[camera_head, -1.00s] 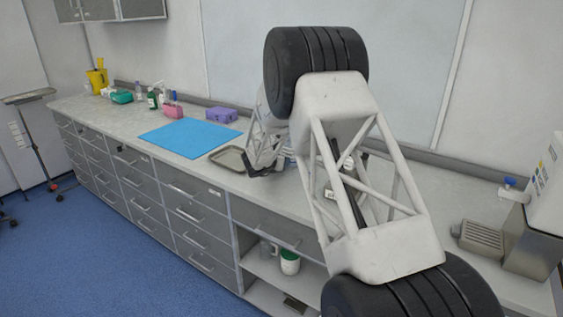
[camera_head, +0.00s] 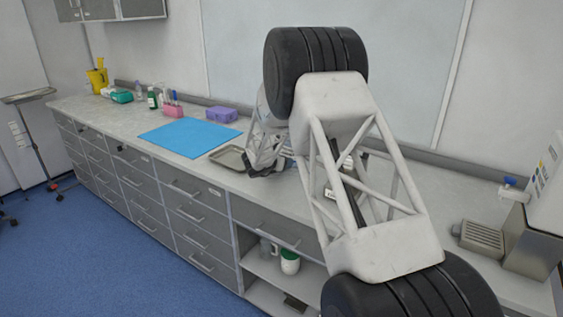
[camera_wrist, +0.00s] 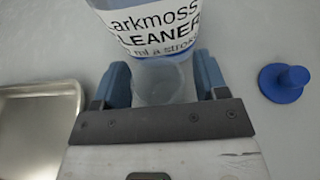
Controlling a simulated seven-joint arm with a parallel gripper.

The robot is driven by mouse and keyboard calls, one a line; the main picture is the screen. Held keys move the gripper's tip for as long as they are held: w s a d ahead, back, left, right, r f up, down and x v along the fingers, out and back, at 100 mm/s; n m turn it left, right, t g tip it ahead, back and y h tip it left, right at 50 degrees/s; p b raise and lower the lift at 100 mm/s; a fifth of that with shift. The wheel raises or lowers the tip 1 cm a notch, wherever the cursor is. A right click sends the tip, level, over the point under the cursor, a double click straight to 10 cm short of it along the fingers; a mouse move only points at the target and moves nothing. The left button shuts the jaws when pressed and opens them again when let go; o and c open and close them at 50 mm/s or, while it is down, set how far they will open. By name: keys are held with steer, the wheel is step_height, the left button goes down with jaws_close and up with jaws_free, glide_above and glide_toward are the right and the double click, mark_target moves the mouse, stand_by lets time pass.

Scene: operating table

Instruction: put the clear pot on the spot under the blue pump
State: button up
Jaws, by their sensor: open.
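The clear pot (camera_wrist: 162,82) is a see-through cup in the wrist view, between the two blue fingers of my gripper (camera_wrist: 163,88). The fingers are open, one on each side of it; I cannot tell whether either touches it. Just beyond it stands a clear bottle (camera_wrist: 160,30) with a label reading "CLEANER" and "a stroke"; its top is out of the picture. In the head view my gripper (camera_head: 265,170) is low over the counter, and my arm hides the pot. A blue pump-like part (camera_head: 510,182) shows at the far right, above a grated tray (camera_head: 481,238).
A shallow metal tray (camera_wrist: 38,125) lies left of my gripper. A blue round knobbed piece (camera_wrist: 284,83) lies to the right.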

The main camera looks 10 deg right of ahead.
steer(key=shift+r, duration=0.1)
steer(key=shift+v, duration=5.95)
steer(key=s+a+r+n+t+y, duration=0.25)
steer(key=s+r+n+y, duration=0.45)
steer(key=r+n, duration=0.6)
steer(key=s+r+n+y, duration=0.3)
steer(key=s+r+n, duration=0.2)
steer(key=s+n, duration=0.65)
steer(key=s+d+f+n+g, duration=0.1)
steer(key=s+n, duration=0.5)
steer(key=s, duration=0.8)
steer(key=s+d+f+n+g, duration=0.1)
steer(key=s+d+n+g, duration=0.2)
steer(key=s, duration=1.2)
steer(key=s+d+f+n+g, duration=0.1)
steer(key=s+n+g, duration=0.4)
steer(key=s+n, duration=0.6)
steer(key=s+d, duration=0.1)
steer(key=s, duration=0.2)
steer(key=shift+s+d+f+h, duration=0.35)
steer(key=shift+d+h, duration=0.05)
